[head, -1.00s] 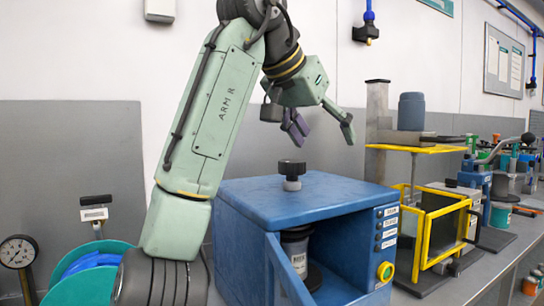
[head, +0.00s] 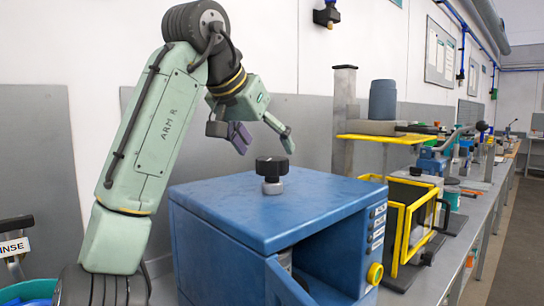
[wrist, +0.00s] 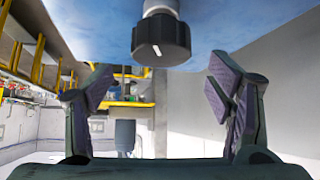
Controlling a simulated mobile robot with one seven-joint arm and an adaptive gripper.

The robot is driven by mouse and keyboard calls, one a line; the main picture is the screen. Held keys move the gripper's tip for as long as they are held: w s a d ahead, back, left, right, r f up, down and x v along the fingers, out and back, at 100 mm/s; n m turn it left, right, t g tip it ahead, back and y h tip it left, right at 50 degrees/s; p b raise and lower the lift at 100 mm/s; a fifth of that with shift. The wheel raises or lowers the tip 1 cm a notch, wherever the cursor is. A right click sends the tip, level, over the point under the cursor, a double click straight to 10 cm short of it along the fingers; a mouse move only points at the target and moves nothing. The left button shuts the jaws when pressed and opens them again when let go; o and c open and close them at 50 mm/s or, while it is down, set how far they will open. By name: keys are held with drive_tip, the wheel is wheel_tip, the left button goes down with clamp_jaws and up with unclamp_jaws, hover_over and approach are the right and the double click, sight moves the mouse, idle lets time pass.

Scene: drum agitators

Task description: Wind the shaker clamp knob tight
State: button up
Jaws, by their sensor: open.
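The black clamp knob (head: 272,168) stands on a short grey stem on top of the blue shaker box (head: 225,210). In the wrist view the knob (wrist: 161,38) is at the top middle, with a white mark on its face. My gripper (head: 265,140) is open and empty, just above and behind the knob in the head view. In the wrist view my gripper (wrist: 163,85) has its fingers apart at left and right, with the knob in line with the gap and not touched. The box's front is open, and its inside is mostly hidden.
A yellow-framed guard (head: 408,225) stands close to the box's right side. Behind it are a yellow shelf (head: 385,139) and a dark blue-grey canister (head: 383,100). More bench equipment runs off to the right.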

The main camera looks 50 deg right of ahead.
sight(273, 158)
drive_tip(key=x, duration=0.5)
drive_tip(key=shift+d+f+p, duration=0.15)
drive_tip(key=shift+p, duration=0.2)
drive_tip(key=shift+c, duration=0.5)
drive_tip(key=c, duration=1.1)
